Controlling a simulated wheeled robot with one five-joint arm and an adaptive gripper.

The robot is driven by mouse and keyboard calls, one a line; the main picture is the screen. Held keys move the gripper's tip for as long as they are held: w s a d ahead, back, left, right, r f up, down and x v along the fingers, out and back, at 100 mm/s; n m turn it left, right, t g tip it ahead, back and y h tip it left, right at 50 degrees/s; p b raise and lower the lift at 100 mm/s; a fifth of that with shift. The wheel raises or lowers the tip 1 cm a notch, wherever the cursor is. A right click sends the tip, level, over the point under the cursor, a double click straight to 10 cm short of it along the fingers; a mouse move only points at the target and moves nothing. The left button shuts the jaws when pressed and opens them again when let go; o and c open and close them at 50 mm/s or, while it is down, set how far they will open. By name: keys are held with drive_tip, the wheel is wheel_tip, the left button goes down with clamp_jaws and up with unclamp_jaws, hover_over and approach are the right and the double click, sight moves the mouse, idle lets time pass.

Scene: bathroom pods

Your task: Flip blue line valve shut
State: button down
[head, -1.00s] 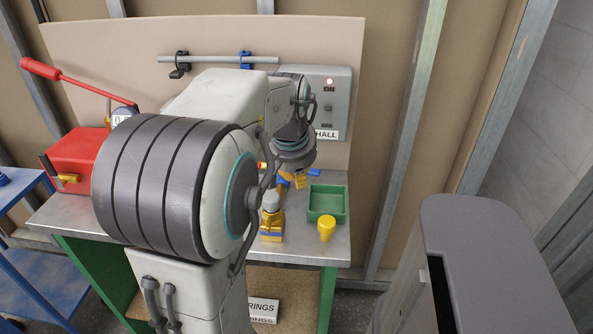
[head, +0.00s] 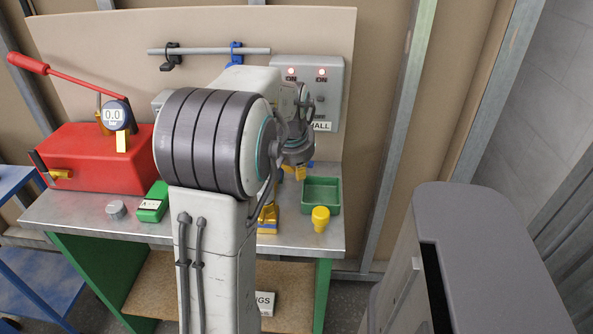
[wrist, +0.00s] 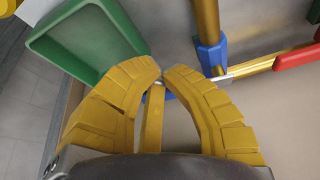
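In the wrist view a blue piece (wrist: 209,57) sits at the end of a brass pipe, and a silver piece lies beside it. More blue shows under my fingertips; I cannot tell which part is the valve's lever. My gripper (wrist: 164,74) has yellow fingers with their tips nearly together, beside the blue piece. A brass bar (wrist: 153,118) shows between the fingers, and I see nothing clearly pinched. In the head view my gripper (head: 297,173) is low over the back of the bench, and my arm hides most of the valve assembly (head: 268,217).
A green tray (head: 321,194) and a yellow cup-like piece (head: 320,218) stand right of the assembly. A red handle (wrist: 297,57) lies along the right pipe. A red tank with a gauge (head: 97,158) stands left. A switch box (head: 315,90) hangs behind.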

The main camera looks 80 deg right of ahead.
drive_tip(key=shift+s+d+r+p, duration=0.1)
drive_tip(key=shift+d+r+p, duration=0.05)
drive_tip(key=shift+d+p, duration=0.4)
drive_tip(key=shift+s+d, duration=0.15)
drive_tip(key=shift+d, duration=0.25)
drive_tip(key=shift+a+f, duration=0.15)
drive_tip(key=shift+f, duration=0.05)
